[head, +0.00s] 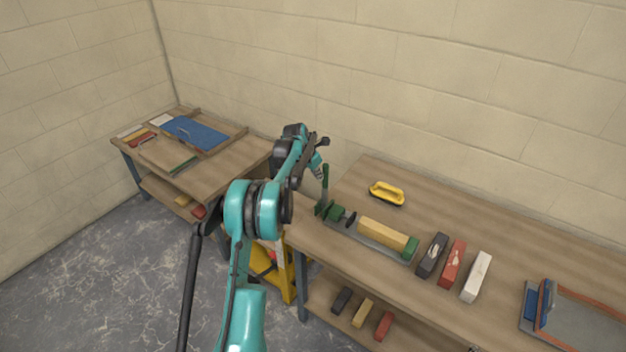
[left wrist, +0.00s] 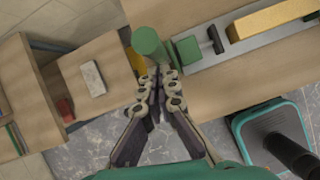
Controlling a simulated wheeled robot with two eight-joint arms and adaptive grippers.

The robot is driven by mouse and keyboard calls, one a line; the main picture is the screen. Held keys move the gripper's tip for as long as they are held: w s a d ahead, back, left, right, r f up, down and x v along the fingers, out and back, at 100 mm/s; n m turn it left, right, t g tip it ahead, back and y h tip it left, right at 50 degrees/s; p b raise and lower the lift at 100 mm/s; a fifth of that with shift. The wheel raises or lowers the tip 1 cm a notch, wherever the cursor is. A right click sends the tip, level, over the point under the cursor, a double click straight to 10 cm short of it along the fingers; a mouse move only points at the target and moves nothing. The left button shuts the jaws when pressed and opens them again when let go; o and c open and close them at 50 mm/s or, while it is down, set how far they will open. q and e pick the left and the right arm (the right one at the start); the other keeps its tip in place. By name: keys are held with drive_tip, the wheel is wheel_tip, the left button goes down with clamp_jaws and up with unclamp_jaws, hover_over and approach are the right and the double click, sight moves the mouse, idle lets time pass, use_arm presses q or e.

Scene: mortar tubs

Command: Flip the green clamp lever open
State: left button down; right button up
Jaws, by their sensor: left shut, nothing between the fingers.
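The green clamp lever (head: 325,182) stands upright at the left end of a clamp on the right workbench. The clamp's green body (head: 335,211) sits at its foot, and a long yellow block (head: 383,234) lies along the clamp's grey rail. In the left wrist view the lever's round end (left wrist: 148,42) points toward the camera, beside a green clamp block (left wrist: 187,50). My left gripper (left wrist: 160,76) is shut and empty, its fingertips right by the lever; I cannot tell if they touch it. In the head view the gripper (head: 319,170) is partly hidden by its wrist. My right gripper is not in view.
A second bench (head: 225,175) with a blue panel (head: 197,133) stands at left. A yellow object stands between the benches.

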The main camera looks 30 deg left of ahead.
use_arm(q)
drive_tip(key=shift+w+r, duration=0.3)
drive_tip(key=shift+w, duration=0.5)
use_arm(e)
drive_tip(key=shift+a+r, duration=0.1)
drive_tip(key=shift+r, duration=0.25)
use_arm(q)
drive_tip(key=shift+w+d, duration=0.1)
drive_tip(key=s+a+f+p+v, duration=0.1)
drive_tip(key=v, duration=1)
drive_tip(key=shift+s+r, duration=0.35)
drive_tip(key=shift+s, duration=0.2)
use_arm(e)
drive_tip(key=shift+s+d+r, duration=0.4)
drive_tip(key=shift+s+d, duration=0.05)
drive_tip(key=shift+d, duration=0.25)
use_arm(q)
drive_tip(key=shift+a+f, duration=0.1)
drive_tip(key=shift+a, duration=0.1)
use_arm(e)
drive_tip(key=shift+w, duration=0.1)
